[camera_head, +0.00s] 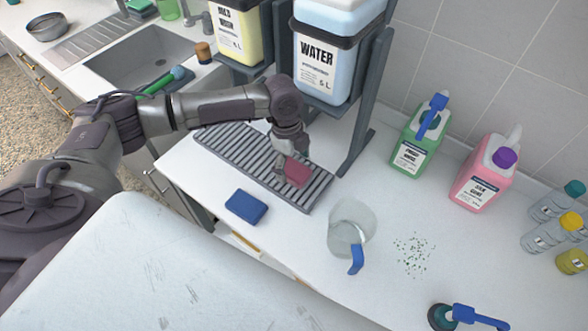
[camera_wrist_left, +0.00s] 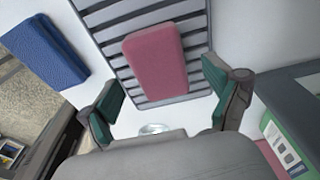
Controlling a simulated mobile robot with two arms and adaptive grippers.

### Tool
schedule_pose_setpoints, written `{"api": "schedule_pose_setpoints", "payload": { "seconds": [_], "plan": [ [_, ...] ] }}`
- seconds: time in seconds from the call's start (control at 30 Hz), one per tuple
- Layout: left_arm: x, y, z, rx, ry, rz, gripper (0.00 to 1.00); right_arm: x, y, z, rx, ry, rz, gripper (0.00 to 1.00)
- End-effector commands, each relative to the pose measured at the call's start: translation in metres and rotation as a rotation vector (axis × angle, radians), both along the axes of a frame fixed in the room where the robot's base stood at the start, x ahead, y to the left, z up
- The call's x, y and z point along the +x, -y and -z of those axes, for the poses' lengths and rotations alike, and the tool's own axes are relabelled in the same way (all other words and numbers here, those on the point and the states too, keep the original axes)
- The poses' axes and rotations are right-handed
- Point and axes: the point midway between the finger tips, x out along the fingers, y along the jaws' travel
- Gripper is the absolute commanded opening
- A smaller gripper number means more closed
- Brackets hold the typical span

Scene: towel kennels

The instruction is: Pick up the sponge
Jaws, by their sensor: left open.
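A pink sponge (camera_head: 297,173) lies on the grey slatted drain rack on the counter. In the left wrist view the pink sponge (camera_wrist_left: 155,62) lies ahead of and between my open fingers, with no finger touching it. A blue sponge (camera_head: 246,207) lies on the white counter in front of the rack. The blue sponge also shows at the left of the left wrist view (camera_wrist_left: 42,50). My left gripper (camera_head: 284,166) is over the rack right at the pink sponge; its open green-padded fingers (camera_wrist_left: 166,97) show in the left wrist view. My right gripper is not in view.
The slatted rack (camera_head: 226,138) sits below the water container (camera_head: 322,62) and its dark stand (camera_head: 366,90). A clear jug (camera_head: 342,237) with a blue handle stands right of the blue sponge. Green (camera_head: 409,158) and pink (camera_head: 474,186) bottles stand farther right.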

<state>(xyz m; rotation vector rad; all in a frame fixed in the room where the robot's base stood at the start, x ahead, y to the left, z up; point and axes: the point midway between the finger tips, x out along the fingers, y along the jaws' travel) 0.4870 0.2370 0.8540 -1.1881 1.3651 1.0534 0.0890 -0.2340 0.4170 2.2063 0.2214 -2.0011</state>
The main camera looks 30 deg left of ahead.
Motion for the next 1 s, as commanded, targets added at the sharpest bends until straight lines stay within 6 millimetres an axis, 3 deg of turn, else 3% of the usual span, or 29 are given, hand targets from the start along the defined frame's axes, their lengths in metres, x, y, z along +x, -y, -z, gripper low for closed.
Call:
{"api": "schedule_pose_setpoints", "payload": {
  "seconds": [0.2,1.0],
  "plan": [
    [-0.001,0.003,0.021,0.000,0.000,0.002,0.90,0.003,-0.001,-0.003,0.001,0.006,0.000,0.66],
    [-0.001,0.003,0.026,0.000,-0.001,0.001,0.90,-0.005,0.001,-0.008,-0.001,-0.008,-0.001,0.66]
  ]
}}
